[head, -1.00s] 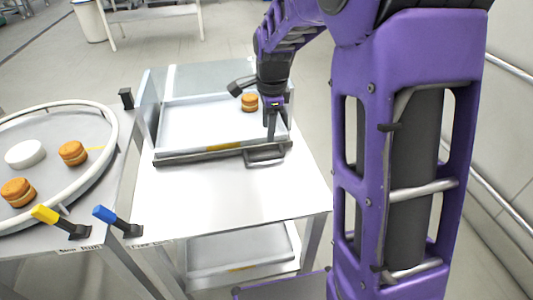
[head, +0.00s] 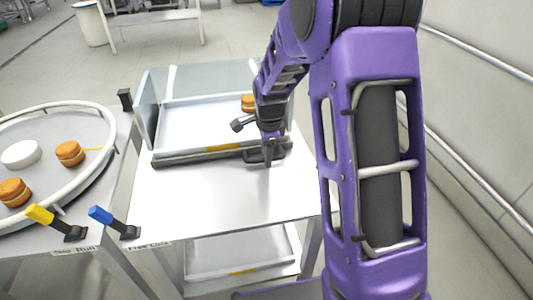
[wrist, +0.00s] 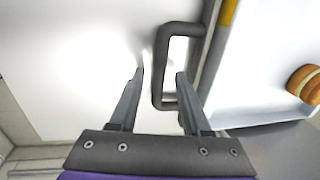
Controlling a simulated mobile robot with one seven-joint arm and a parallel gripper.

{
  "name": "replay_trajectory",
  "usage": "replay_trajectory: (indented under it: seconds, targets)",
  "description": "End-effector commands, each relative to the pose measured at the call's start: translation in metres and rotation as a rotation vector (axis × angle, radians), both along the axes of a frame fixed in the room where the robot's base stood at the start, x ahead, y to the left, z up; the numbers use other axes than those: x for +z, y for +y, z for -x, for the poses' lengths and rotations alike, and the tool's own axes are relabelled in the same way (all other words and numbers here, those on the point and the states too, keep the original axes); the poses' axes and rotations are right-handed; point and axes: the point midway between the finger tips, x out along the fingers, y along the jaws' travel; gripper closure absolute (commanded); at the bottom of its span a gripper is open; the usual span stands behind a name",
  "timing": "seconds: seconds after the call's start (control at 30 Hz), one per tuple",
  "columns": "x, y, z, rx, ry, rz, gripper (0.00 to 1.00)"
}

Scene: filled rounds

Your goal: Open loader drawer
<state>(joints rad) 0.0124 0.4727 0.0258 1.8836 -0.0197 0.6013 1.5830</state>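The loader drawer is a white tray (head: 190,130) between clear side panels on the table, with a dark front rail (head: 185,158) bearing a yellow mark. A dark U-shaped handle (wrist: 160,75) sticks out from the rail toward the table's front. My gripper (wrist: 161,73) is open at the handle; in the wrist view its fingers lie on either side of the handle's outer bar, the right one over the handle's gap. I cannot tell whether they touch it. In the head view my gripper (head: 268,160) partly hides the handle. A filled round (head: 248,102) sits in the tray, partly behind my arm.
The white tabletop (head: 210,205) before the rail is clear. At left, a round rimmed table (head: 50,130) holds filled rounds and a white disc (head: 21,154). Yellow (head: 40,215) and blue (head: 101,215) levers stand at the front edge. A lower tray (head: 235,262) sits beneath.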

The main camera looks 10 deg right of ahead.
Motion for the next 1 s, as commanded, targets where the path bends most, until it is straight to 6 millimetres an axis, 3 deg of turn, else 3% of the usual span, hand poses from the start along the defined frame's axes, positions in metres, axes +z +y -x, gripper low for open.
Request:
replay_trajectory:
  seconds: [0.03, 0.23, 1.0]
  targets:
    - [0.0002, 0.0, 0.0, 0.0, 0.0, 0.0, 0.63]
    - [0.0003, -0.0001, 0.0001, 0.0, 0.0, 0.0, 0.99]
    - [0.0005, -0.0002, 0.0, 0.0, 0.0, 0.0, 1.0]
